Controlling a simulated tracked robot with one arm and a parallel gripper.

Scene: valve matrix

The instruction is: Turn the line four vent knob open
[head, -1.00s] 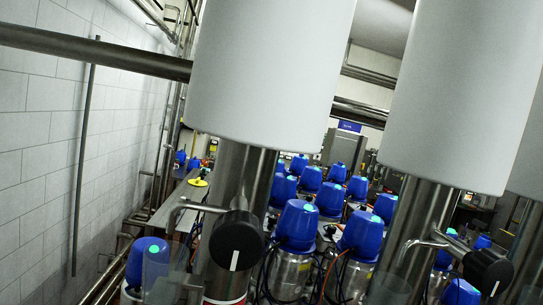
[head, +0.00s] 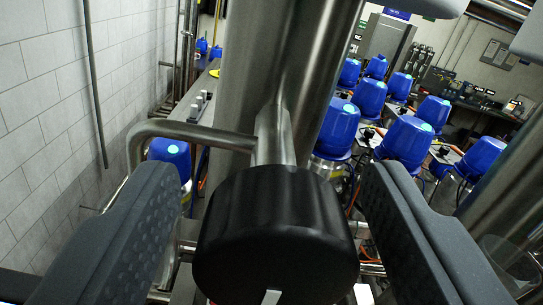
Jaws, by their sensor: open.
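A round black vent knob (head: 275,235) fills the lower middle of the head view, with a white mark (head: 272,297) at its bottom edge. It sits on a steel fitting on a thick vertical steel pipe (head: 285,70). No line number is readable. My gripper (head: 270,185) is open, with one dark ridged finger on each side of the knob. Gaps show between both fingers and the knob. The lower part of the knob is cut off by the frame.
A thin bent steel tube (head: 185,130) runs from the fitting to the left, close to my left finger. Several blue-capped valves (head: 405,140) stand behind, to the right. A tiled wall (head: 50,100) is at the left. Another steel pipe (head: 500,190) rises at the right.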

